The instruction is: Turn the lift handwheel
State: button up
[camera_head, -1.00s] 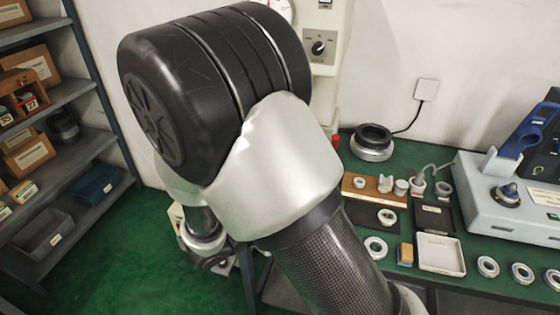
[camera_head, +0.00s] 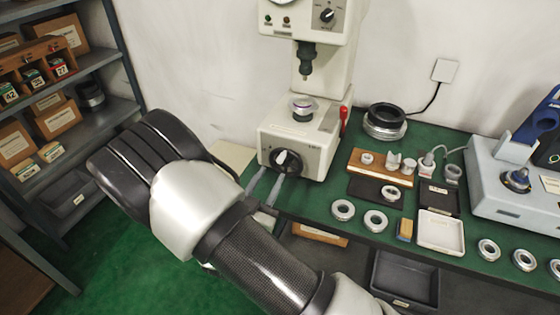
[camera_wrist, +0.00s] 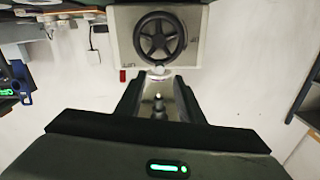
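The lift handwheel (camera_head: 287,160) is a dark round wheel on the front of the pale tester's base (camera_head: 322,150). In the wrist view the handwheel (camera_wrist: 160,36) shows black and spoked, near the top and beyond the fingertips. My gripper (camera_head: 267,173) points at the tester, with two grey fingers just in front of and below the wheel in the head view. In the wrist view my gripper (camera_wrist: 161,80) has its fingers spread, with nothing held between them. Whether a finger touches the wheel cannot be told.
Above the wheel is a small round support (camera_head: 302,108), with the tester's spindle (camera_head: 305,65) over it. A red lever (camera_head: 344,120) is at the tester's right side. Rings, a white tray (camera_head: 440,232) and a grey-blue device (camera_head: 500,190) occupy the green bench. Shelves (camera_head: 85,125) stand left.

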aim_at(279, 162)
jog(key=x, duration=0.8)
jog(key=shift+w+d, duration=0.1)
jog(key=shift+w, duration=0.05)
grip_shut()
